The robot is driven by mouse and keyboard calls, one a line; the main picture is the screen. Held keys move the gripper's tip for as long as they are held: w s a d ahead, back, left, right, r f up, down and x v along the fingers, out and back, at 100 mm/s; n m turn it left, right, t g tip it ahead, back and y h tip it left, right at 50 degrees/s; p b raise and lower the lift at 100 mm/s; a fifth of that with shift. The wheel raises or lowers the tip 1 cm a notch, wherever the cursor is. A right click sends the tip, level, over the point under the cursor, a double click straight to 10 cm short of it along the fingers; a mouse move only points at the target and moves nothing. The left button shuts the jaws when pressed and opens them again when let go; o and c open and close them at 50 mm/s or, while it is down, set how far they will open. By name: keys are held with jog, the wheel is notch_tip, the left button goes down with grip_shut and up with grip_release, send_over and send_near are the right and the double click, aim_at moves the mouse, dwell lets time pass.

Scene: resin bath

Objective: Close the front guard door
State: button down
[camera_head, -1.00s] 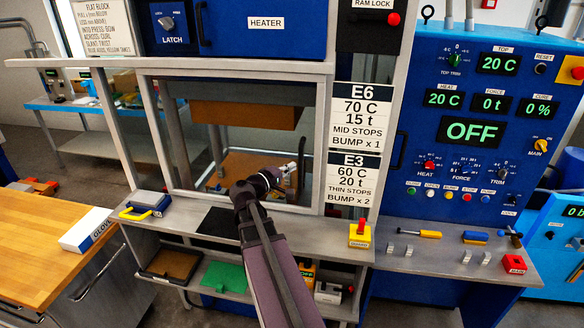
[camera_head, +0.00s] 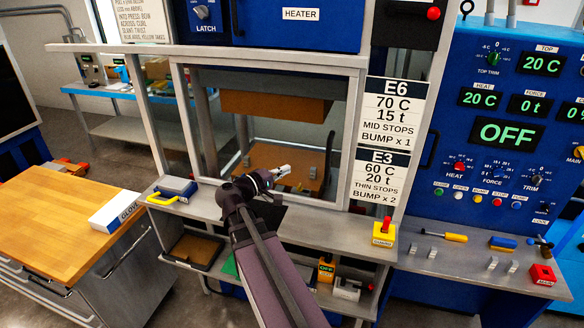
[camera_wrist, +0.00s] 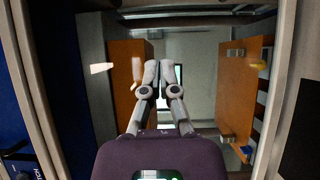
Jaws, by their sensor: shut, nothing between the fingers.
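The press opening has a grey metal frame (camera_head: 357,120) around it, below the blue heater box. I cannot tell whether a clear guard door panel fills this frame, or where the door stands. A dark upright bar (camera_head: 328,152), possibly a handle, shows at the opening's right side. My gripper (camera_head: 284,171) is in front of the lower part of the opening, left of that bar. In the wrist view my gripper (camera_wrist: 160,66) has its fingers together and empty, pointing into the opening between two orange-brown blocks. Whether the fingertips touch anything is unclear.
The upper block (camera_head: 272,103) hangs in the opening. A grey ledge (camera_head: 330,228) runs below, carrying a blue and yellow tool (camera_head: 175,190) and a red-yellow button (camera_head: 383,231). The blue control panel (camera_head: 505,60) stands right. A wooden bench (camera_head: 55,225) with a white box stands left.

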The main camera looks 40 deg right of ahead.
jog(key=shift+a, duration=0.55)
dwell(0.4)
jog(key=s+a+f+y+b, duration=0.1)
jog(key=a+f+y+b, duration=0.1)
jog(key=a+f+y, duration=0.5)
jog(key=a+f+y+b, duration=0.15)
jog(key=a+f, duration=0.35)
jog(key=f, duration=0.5)
jog(key=s+a+f+y+b, duration=0.1)
jog(key=a+f+y, duration=0.2)
jog(key=a, duration=0.6)
jog(key=s+a+f+y+b, duration=0.1)
jog(key=a+f+y, duration=0.3)
jog(key=a, duration=0.5)
jog(key=shift+s+f+y, duration=0.15)
jog(key=shift+s+y, duration=0.25)
jog(key=shift+y, duration=0.85)
